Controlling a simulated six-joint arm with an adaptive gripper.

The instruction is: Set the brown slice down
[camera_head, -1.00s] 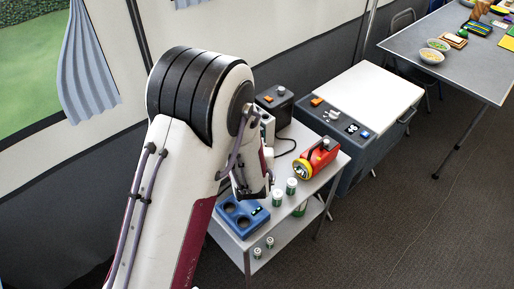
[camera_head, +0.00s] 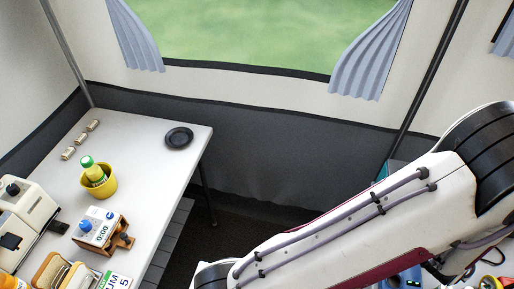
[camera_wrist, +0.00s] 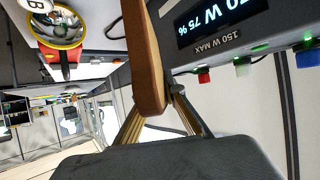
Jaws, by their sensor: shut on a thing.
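In the wrist view, the brown slice (camera_wrist: 146,55) stands edge-on between the two fingers of my gripper (camera_wrist: 158,122). The fingers are shut on its lower end, and its top runs out of the picture. My gripper and the held slice do not show in the head view, where only my arm crosses the lower right. What lies directly under the slice cannot be seen.
A power unit (camera_wrist: 240,45) with a lit display is close right of the slice in the wrist view. A torch lens (camera_wrist: 58,28) is at upper left.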

